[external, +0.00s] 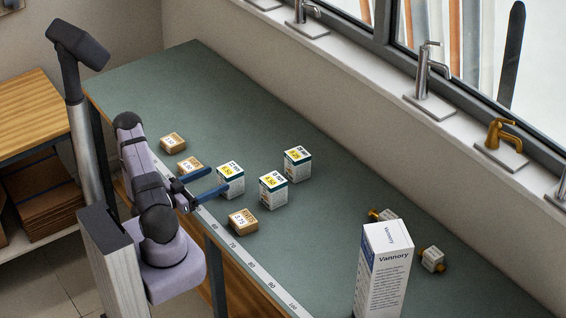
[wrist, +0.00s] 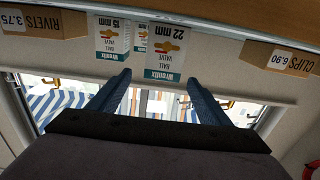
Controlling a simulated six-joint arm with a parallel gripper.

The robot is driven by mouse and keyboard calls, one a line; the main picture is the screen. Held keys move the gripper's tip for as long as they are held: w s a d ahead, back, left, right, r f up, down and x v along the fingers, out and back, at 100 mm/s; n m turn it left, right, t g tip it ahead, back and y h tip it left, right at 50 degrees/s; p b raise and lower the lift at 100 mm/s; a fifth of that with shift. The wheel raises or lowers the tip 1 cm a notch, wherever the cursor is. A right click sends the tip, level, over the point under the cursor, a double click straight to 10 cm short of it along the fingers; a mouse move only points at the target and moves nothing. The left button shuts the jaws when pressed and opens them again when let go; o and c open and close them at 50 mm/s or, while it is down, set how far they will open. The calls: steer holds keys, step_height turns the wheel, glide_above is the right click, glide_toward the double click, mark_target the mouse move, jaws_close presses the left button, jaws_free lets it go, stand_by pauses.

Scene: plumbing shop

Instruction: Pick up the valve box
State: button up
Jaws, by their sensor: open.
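A third valve box (external: 297,165) stands farther back, mostly hidden in the wrist view (wrist: 140,39). My gripper is open and empty, its blue fingers pointing at the 22 mm box. Whether they touch it is unclear.
Small brown cartons flank the valve boxes: a rivets carton (external: 243,222), a clips carton (external: 190,167) and another carton (external: 173,142). A tall white Vannory box (external: 383,270) stands at the front right, near brass valve fittings (external: 432,259). The bench's far left is clear.

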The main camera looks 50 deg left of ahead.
mark_target(221, 174)
steer(key=shift+w+a+f+p, duration=0.1)
steer(key=shift+w+p, duration=0.6)
steer(key=shift+w, duration=0.7)
steer(key=shift+w+a+p, duration=0.1)
steer(key=shift+w+p, duration=0.55)
steer(key=shift+w, duration=0.75)
steer(key=shift+c, duration=0.4)
steer(key=c, duration=1.3)
steer(key=shift+r, duration=0.25)
steer(key=shift+r+b, duration=0.75)
steer(key=shift+r, duration=4.05)
